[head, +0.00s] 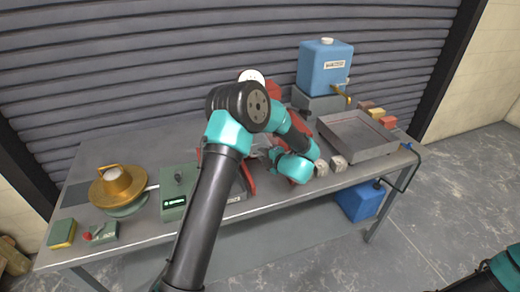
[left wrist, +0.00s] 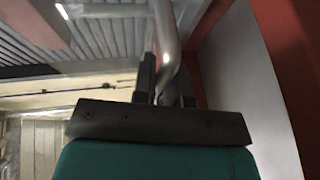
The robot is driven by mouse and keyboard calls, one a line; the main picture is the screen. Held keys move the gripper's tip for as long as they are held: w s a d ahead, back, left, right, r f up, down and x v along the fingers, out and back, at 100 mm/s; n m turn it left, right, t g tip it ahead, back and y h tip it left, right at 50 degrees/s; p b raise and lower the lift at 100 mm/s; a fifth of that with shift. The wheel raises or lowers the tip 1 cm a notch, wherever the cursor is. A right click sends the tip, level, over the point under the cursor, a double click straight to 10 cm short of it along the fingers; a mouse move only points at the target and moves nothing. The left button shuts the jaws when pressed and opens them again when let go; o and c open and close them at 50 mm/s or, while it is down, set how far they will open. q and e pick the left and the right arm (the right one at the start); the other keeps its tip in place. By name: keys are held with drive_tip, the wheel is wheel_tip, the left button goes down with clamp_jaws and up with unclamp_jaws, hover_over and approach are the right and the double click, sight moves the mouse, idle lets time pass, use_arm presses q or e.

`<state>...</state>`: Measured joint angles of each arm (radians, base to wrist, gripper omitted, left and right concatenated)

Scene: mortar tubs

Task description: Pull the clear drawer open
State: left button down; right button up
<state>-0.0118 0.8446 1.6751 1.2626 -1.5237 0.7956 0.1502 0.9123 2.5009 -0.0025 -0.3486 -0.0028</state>
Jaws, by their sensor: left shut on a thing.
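In the left wrist view my left gripper (left wrist: 162,88) is shut on a curved, silvery metal bar handle (left wrist: 168,35). A see-through panel, seemingly part of the clear drawer, shows faintly behind the handle; its edges are hard to make out. Red framing (left wrist: 280,60) stands close on the right. In the head view my left gripper (head: 267,154) is beside red framing (head: 248,178) at the middle of the bench. My own left arm hides most of the drawer there, so how far it is open cannot be told. My right gripper is out of view.
The grey bench (head: 120,150) carries a gold-coloured pan (head: 117,187) and a green box (head: 177,192) at left. A ribbed shutter (head: 130,60) closes off the back.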

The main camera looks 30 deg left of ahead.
use_arm(q)
drive_tip(key=s+d, duration=0.4)
drive_tip(key=d, duration=0.1)
drive_tip(key=s+d, duration=0.2)
drive_tip(key=d, duration=0.1)
drive_tip(key=shift+s+d, duration=0.1)
drive_tip(key=shift+s, duration=0.3)
drive_tip(key=c, duration=1.2)
unclamp_jaws()
drive_tip(key=shift+o, duration=0.2)
drive_tip(key=v, duration=1.7)
drive_tip(key=shift+d, duration=0.15)
drive_tip(key=shift+r, duration=0.1)
